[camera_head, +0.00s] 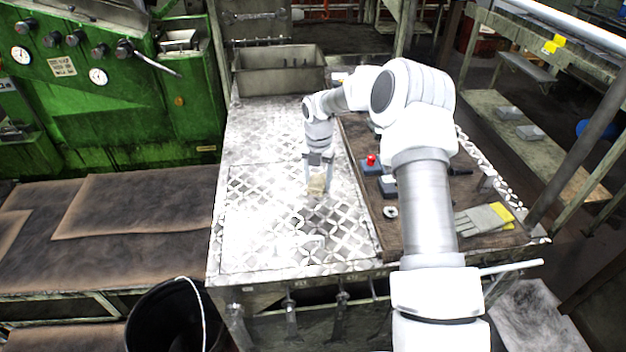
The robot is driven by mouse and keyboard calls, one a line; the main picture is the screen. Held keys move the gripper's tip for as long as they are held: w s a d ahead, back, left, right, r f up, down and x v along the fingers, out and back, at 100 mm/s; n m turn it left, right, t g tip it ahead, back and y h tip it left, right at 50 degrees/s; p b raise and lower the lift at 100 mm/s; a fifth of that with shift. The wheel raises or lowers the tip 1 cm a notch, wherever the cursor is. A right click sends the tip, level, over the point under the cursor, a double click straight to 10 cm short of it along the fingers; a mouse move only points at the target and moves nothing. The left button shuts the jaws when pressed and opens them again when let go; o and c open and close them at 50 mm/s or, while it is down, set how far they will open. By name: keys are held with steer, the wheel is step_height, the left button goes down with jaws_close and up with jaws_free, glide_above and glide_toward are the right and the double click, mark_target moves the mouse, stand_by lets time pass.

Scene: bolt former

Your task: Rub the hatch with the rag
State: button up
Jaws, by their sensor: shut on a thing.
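My gripper (318,172) points down over the metal checker-plate bench top, near the left edge of the brown board. It is shut on a small beige rag (317,185). The rag is at or just above the plate; I cannot tell if it touches. The hatch (262,225) appears to be the checkered panel outlined in the front part of the bench top, with a small handle shape near its front. The rag is over its right part.
A brown board (405,222) on the right holds a red-button box (370,161), gloves (484,220) and small parts. A metal bin (279,71) stands at the back. A green machine (110,90) is left, a black bucket (165,318) front left. The plate's left side is clear.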

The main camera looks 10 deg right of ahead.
steer(key=shift+r+p, duration=1.9)
steer(key=shift+r, duration=1.15)
steer(key=shift+r+p, duration=1.1)
steer(key=shift+r, duration=0.45)
steer(key=shift+f, duration=0.1)
